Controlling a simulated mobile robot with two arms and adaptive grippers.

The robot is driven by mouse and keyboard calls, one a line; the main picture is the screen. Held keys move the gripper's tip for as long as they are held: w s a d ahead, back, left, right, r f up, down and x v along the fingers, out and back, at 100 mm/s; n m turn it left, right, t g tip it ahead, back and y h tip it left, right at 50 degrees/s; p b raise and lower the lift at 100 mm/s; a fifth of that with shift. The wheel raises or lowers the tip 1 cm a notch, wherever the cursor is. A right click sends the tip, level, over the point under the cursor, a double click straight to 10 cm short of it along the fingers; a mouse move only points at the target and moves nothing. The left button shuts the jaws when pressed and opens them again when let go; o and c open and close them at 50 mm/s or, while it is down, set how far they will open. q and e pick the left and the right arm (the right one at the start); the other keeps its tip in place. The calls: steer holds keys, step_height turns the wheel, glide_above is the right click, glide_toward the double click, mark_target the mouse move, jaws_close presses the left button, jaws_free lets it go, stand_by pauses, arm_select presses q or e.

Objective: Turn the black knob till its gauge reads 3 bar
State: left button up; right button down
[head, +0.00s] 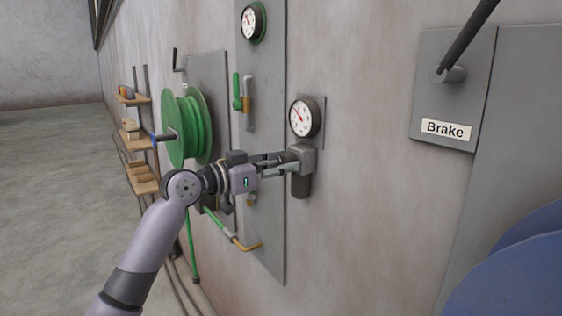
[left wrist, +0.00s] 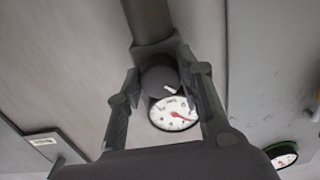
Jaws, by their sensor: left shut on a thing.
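The black knob (left wrist: 158,80) sits on the front of a grey regulator body (head: 302,160) on the wall, with a white pointer mark on its face. Its round white gauge (head: 304,117) with a black rim is just above the body in the head view. The gauge also shows in the left wrist view (left wrist: 172,113), with a red needle; its numbers are too small to read. My left gripper (head: 286,161) is shut on the knob, one finger on each side, and hides most of it in the head view. My right gripper is not in view.
A second gauge (head: 253,21) and a green-handled valve (head: 238,92) are on the grey panel left of the regulator. A green hose reel (head: 184,125) and shelves (head: 136,143) are farther left. A Brake plate (head: 446,130) with a lever is at the right.

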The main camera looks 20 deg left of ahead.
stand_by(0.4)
arm_select(q)
steer(key=o, duration=1.2)
steer(key=shift+c, duration=0.2)
steer(key=v, duration=1.2)
steer(key=shift+f, duration=0.1)
